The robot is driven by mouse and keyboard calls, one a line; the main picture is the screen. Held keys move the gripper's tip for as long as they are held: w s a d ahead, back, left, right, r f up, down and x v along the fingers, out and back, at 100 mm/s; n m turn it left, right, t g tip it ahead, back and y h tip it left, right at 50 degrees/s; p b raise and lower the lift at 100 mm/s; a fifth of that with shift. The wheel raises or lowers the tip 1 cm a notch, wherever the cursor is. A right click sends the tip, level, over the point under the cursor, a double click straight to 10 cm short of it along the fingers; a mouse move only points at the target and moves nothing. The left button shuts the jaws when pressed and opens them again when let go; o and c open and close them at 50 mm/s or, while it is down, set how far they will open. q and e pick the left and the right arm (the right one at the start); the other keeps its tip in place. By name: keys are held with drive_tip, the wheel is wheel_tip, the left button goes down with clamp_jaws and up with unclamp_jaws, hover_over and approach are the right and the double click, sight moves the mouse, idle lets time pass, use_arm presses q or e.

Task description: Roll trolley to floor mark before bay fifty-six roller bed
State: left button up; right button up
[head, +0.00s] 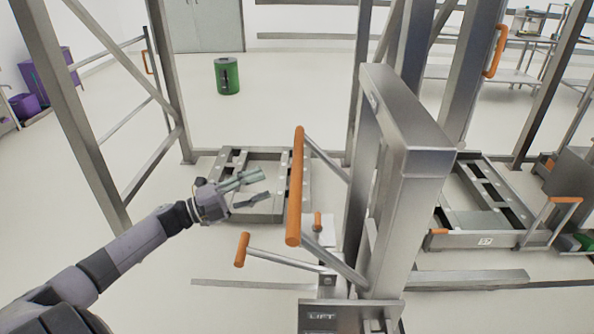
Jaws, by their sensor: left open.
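A grey metal lift trolley (418,135) stands upright right of centre, with a tall mast, an upright orange handle bar (296,187), smaller orange grips and a plate marked LIFT (322,317). My left gripper (262,187) is open and empty, left of the orange bar and apart from it. Behind the gripper is a low roller bed (292,208) on the floor, inside a metal frame. Another bed (492,239) with a small number plate lies to the right; I cannot read the number surely. I cannot make out a clear floor mark. My right gripper is out of view.
Metal frame posts (72,120) stand at left and right. Long grey strips (242,285) lie across the floor near the trolley. A green bin (227,76) stands farther back, purple containers (50,75) at far left. Pale floor between is clear.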

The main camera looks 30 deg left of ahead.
sight(296, 172)
use_arm(q)
drive_tip(key=p+x, duration=0.1)
drive_tip(key=x, duration=0.8)
drive_tip(key=shift+w, duration=0.2)
drive_tip(key=shift+w+d, duration=0.4)
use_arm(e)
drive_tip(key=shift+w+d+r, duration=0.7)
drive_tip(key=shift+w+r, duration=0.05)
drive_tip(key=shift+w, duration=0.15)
use_arm(q)
drive_tip(key=shift+c, duration=0.4)
clamp_jaws()
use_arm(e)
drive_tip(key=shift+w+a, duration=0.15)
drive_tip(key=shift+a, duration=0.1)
